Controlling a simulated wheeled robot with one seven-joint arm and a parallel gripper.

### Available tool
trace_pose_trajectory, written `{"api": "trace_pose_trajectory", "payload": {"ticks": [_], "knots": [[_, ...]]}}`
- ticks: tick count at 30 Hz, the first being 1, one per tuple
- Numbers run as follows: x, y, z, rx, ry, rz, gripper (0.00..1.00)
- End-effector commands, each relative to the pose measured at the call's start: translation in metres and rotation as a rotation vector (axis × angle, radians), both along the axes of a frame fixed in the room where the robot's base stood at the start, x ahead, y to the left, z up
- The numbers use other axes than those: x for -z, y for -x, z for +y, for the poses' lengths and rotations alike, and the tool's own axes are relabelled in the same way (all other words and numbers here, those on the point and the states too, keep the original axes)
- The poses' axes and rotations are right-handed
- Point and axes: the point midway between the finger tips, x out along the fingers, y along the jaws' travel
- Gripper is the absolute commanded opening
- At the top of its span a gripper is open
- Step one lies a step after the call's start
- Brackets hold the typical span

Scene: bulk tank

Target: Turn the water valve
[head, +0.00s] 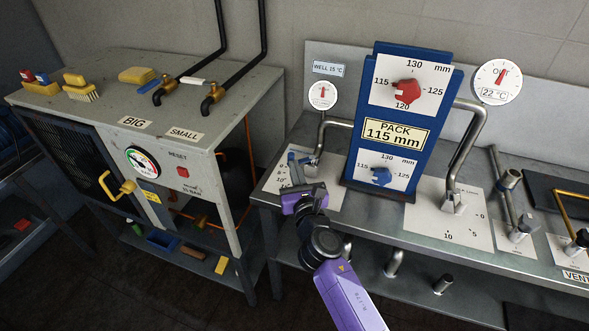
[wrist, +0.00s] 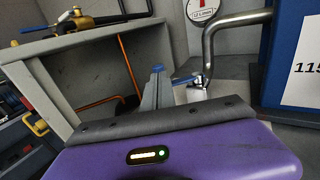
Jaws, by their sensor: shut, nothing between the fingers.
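The water valve (wrist: 197,90) sits at the foot of a bent steel pipe (head: 324,134), under the label reading WELL 15 °C. Its blue lever handle (wrist: 186,80) points left from the valve body in the wrist view. A small part of the handle (head: 306,160) shows in the head view. My purple gripper (head: 293,161) is above the left end of the bench. Its fingers are shut and empty, and also show in the wrist view (wrist: 157,72). The fingertips are just left of the handle's end; I cannot tell whether they touch it.
A blue panel (head: 359,164) reading PACK 115 mm stands right of the valve. A second bent pipe (head: 466,150) stands beyond it. A grey cabinet (head: 222,110) with brass taps and brushes is at left, with a gap before the steel bench (head: 403,218).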

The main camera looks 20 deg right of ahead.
Motion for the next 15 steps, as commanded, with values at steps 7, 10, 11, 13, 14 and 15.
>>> {"api": "trace_pose_trajectory", "payload": {"ticks": [7, 10, 11, 13, 14, 15], "knots": [[0.0, -0.0065, -0.0004, 0.0, 0.0, 0.0, 0.0], [-0.0001, -0.0063, -0.0003, 0.0, 0.0, 0.0, 0.0], [-0.0002, -0.0063, -0.0003, 0.0, 0.0, 0.0, 0.0], [-0.0002, -0.0063, -0.0003, 0.0, 0.0, 0.0, 0.0], [-0.0001, -0.0067, -0.0003, 0.0, 0.0, 0.0, 0.0], [-0.0001, -0.0082, 0.0001, 0.0, 0.0, 0.0, 0.0]]}}
